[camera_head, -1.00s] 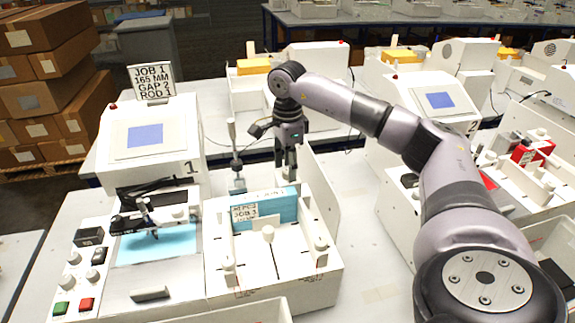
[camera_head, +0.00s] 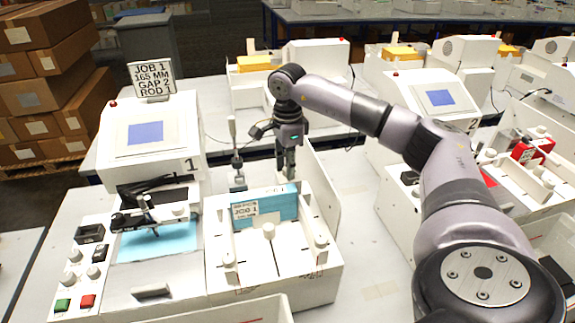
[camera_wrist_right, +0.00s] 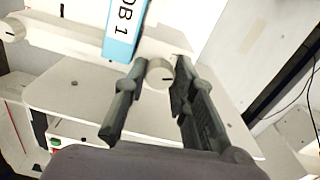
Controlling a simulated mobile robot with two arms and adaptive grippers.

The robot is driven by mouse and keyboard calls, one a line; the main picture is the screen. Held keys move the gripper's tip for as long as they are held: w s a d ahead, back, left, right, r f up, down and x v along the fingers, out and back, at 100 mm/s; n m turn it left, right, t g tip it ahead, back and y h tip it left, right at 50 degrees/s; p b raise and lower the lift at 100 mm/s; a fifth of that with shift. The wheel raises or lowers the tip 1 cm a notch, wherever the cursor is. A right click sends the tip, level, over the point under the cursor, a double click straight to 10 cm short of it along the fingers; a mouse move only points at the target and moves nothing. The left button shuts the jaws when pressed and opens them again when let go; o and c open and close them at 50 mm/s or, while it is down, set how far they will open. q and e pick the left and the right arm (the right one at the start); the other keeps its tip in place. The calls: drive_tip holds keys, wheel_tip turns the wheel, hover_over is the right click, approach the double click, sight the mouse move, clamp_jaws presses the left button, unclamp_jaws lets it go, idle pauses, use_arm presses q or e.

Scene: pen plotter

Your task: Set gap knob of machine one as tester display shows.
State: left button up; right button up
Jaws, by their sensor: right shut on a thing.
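Machine one (camera_head: 150,160) stands at left, with a blank blue screen (camera_head: 145,133) and a sign (camera_head: 151,79) reading "JOB 1, 165 MM, GAP 2, ROD 1". Right of it is a white tray unit (camera_head: 285,285) with several white knobs, one of them at the front (camera_head: 321,241), and a blue labelled box (camera_head: 262,207). My right gripper (camera_head: 286,176) is at the unit's back right. In the wrist view its fingers are shut on a white marked knob (camera_wrist_right: 160,73), beside the blue box (camera_wrist_right: 125,25). I cannot read which setting its mark shows. My left gripper is not in view.
A small post device (camera_head: 237,165) stands just left of my right gripper. Machine one's control panel has a green button (camera_head: 63,305) and a red button (camera_head: 88,301). A second machine (camera_head: 435,103) stands at right. The table between the machines is mostly clear.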

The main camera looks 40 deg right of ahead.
clamp_jaws()
drive_tip(key=m, duration=0.3)
drive_tip(key=shift+m, duration=0.4)
drive_tip(key=m, duration=0.4)
drive_tip(key=shift+d+m, duration=0.1)
drive_tip(key=shift+m, duration=0.3)
drive_tip(key=shift+w+r+m, duration=0.1)
drive_tip(key=shift+m, duration=0.2)
drive_tip(key=o, duration=0.9)
unclamp_jaws()
drive_tip(key=shift+o, duration=0.2)
